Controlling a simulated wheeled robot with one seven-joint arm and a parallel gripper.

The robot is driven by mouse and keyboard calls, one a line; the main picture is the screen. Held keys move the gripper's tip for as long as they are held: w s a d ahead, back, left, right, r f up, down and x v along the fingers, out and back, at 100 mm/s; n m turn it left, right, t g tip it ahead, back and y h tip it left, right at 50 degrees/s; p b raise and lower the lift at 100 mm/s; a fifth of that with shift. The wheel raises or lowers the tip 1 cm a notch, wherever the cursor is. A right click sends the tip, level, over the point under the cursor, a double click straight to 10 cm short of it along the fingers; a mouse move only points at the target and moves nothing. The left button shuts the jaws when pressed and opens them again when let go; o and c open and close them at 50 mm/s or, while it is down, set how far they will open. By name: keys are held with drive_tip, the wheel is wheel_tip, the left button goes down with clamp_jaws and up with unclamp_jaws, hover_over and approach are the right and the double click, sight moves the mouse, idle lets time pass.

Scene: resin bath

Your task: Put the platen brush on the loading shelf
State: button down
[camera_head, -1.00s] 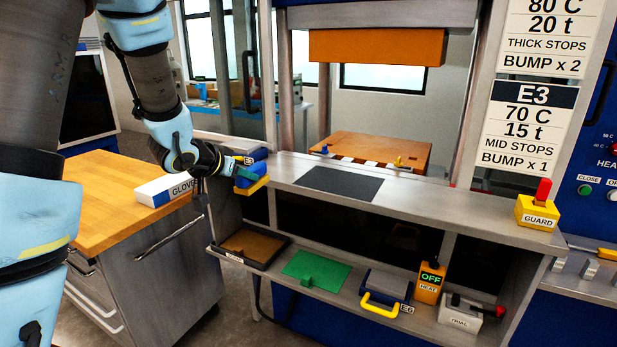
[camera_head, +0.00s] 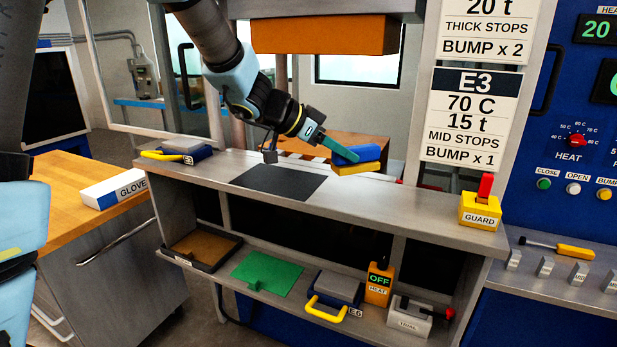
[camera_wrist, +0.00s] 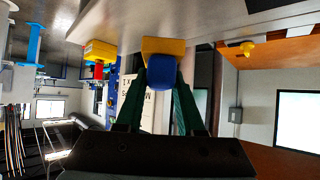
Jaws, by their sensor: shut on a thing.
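The platen brush, a blue block over a yellow layer, is in the head view (camera_head: 362,155) above the back part of the steel loading shelf (camera_head: 400,213). My gripper (camera_head: 343,150) is shut on the brush with its green fingers, reaching in from the left. The wrist view shows the brush (camera_wrist: 163,75) between the fingertips, yellow side towards the shelf surface (camera_wrist: 205,18). I cannot tell whether the yellow underside touches the shelf.
A dark mat (camera_head: 278,181) lies left of the brush. A blue-grey block with a yellow handle (camera_head: 187,150) sits at the shelf's left end. The yellow GUARD box (camera_head: 482,211) stands at the right end. The orange press block (camera_head: 320,36) hangs above.

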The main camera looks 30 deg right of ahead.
drive_tip(key=shift+f, duration=3.5)
drive_tip(key=shift+f, duration=0.1)
drive_tip(key=c, duration=0.5)
unclamp_jaws()
drive_tip(key=v, duration=1.2)
drive_tip(key=shift+b, duration=0.35)
